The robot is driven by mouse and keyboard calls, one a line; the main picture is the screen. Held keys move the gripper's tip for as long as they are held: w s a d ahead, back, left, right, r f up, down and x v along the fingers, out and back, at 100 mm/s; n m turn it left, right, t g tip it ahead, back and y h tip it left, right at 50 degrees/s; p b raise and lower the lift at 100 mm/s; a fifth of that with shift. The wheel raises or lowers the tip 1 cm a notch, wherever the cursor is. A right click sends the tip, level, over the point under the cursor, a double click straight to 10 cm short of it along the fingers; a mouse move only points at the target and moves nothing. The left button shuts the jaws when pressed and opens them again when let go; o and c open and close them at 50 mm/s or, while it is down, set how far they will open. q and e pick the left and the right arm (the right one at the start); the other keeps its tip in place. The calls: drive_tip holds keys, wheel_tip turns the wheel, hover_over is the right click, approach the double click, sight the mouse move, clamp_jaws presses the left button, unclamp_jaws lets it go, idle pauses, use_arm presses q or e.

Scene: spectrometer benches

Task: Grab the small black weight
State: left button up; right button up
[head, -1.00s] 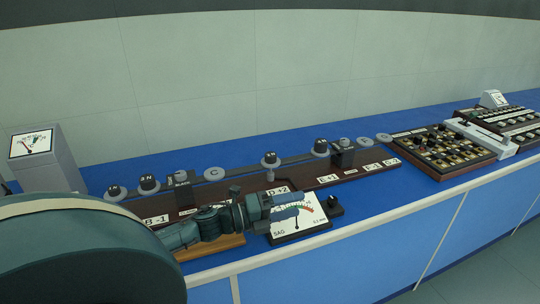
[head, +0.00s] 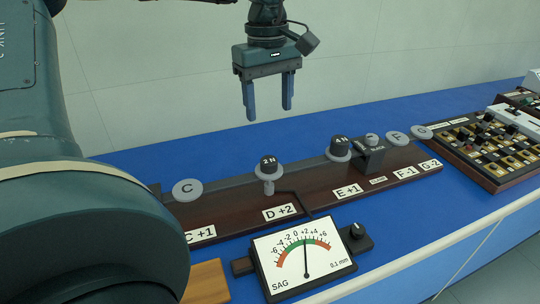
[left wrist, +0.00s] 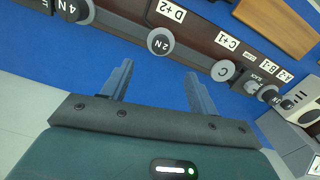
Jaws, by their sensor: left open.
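A small black weight marked 2 N (head: 268,162) sits on a round grey disc on the dark beam, behind the D+2 label. It also shows in the left wrist view (left wrist: 161,46), beyond the fingers and roughly between them. A second black weight, marked 4 N (head: 339,143), sits on another disc to its right and looks slightly larger. My left gripper (head: 270,114) points down with its fingers apart, empty, above the 2 N weight in the head picture. A clear gap shows between the fingertips and the weight. My right gripper is not in view.
A SAG dial gauge (head: 304,261) lies in front of the beam (head: 320,201). Grey discs marked C (head: 187,190) and F (head: 396,136) stand along it, with a dark clamp block (head: 371,157) between. Blue bench behind the beam is free.

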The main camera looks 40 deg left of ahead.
sight(269, 160)
use_arm(q)
wheel_tip(269, 160, down, 13)
drive_tip(key=shift+r+p, duration=0.1)
drive_tip(key=shift+p, duration=0.2)
idle(0.4)
drive_tip(key=shift+c, duration=0.6)
drive_tip(key=c, duration=1.1)
